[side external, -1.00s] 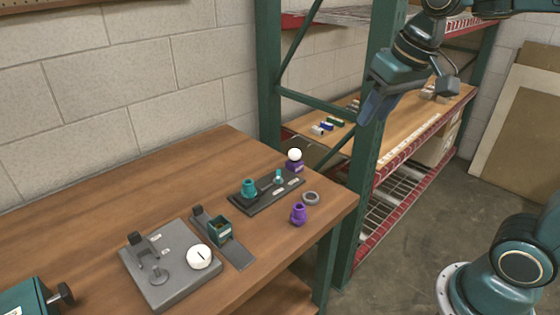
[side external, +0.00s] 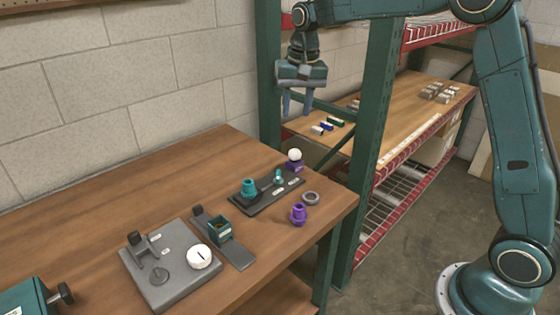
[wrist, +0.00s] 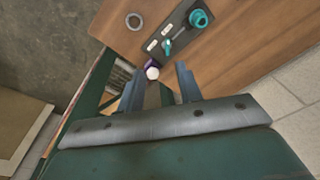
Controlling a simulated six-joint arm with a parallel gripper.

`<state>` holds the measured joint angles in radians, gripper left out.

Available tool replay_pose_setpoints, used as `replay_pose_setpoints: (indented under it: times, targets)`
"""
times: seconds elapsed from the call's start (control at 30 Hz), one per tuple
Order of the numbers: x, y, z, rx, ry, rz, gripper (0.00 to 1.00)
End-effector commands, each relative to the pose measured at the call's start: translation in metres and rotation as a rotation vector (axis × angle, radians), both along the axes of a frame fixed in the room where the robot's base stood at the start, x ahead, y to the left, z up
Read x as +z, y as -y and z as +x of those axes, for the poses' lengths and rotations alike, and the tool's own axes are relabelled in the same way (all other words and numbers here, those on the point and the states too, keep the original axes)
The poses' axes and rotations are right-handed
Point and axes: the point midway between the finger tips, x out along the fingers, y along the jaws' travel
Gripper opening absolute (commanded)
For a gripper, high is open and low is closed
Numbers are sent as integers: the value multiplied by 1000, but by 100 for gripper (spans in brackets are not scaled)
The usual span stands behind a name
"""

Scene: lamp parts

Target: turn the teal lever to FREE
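The teal lever (side external: 278,178) stands on a dark base plate (side external: 262,200) on the wooden table, beside a teal cup-shaped part (side external: 248,187). Two small white labels lie on the plate near the lever; their words are too small to read. In the wrist view the lever (wrist: 169,44) shows near the top, beyond my fingertips. My gripper (side external: 298,113) is above the back right of the table, pointing down, apart from everything. In the wrist view its two fingers (wrist: 158,83) are spread with nothing held between them.
A grey fixture (side external: 165,270) stands front left. A green shelf post (side external: 368,140) rises right of the table.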

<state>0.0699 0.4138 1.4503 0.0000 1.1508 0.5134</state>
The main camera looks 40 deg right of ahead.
Motion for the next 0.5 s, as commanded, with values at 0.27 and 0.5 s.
replay_pose_setpoints:
  times: [0.27, 0.5]
  targets:
    - [-54, 11, 50, -104, -68, 14, 35]
    - [-94, 18, 77, -177, -110, 20, 35]
